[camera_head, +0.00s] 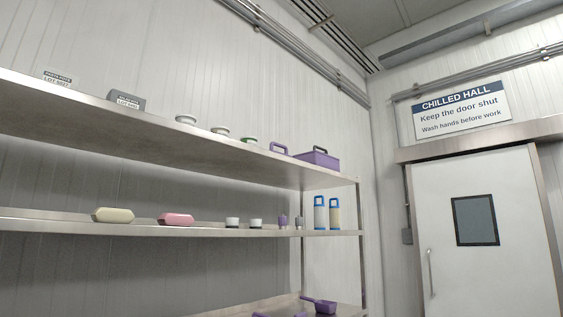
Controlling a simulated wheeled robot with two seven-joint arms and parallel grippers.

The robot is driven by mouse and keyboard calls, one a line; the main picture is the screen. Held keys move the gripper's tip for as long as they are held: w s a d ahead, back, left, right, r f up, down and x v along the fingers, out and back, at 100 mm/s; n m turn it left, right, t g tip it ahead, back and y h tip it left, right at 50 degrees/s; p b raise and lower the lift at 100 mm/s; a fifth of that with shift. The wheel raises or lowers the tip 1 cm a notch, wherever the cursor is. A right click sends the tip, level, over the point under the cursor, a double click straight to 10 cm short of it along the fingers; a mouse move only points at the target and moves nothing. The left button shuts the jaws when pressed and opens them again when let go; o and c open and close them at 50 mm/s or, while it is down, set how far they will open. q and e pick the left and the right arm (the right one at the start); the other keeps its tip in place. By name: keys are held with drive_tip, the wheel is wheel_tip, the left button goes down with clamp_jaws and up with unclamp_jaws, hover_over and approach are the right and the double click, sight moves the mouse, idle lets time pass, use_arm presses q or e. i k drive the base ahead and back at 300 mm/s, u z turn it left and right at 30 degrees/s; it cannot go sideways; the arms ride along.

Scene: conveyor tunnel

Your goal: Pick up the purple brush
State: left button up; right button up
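No thing in the camera_head view is clearly a purple brush. Several purple things show on the metal shelves. A purple scoop-like thing (320,304) sits on the lowest shelf at the bottom edge, with another purple piece (263,314) partly cut off to its left. A small purple upright thing (283,221) stands on the middle shelf, too small to identify. Neither of my grippers is in view.
The top shelf (150,128) has grey boxes and bowls. A closed white door (480,270) stands at right.

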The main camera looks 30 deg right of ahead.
sight(286, 150)
drive_tip(key=z, duration=2.15)
drive_tip(key=i, duration=2.75)
drive_tip(key=u, duration=3.3)
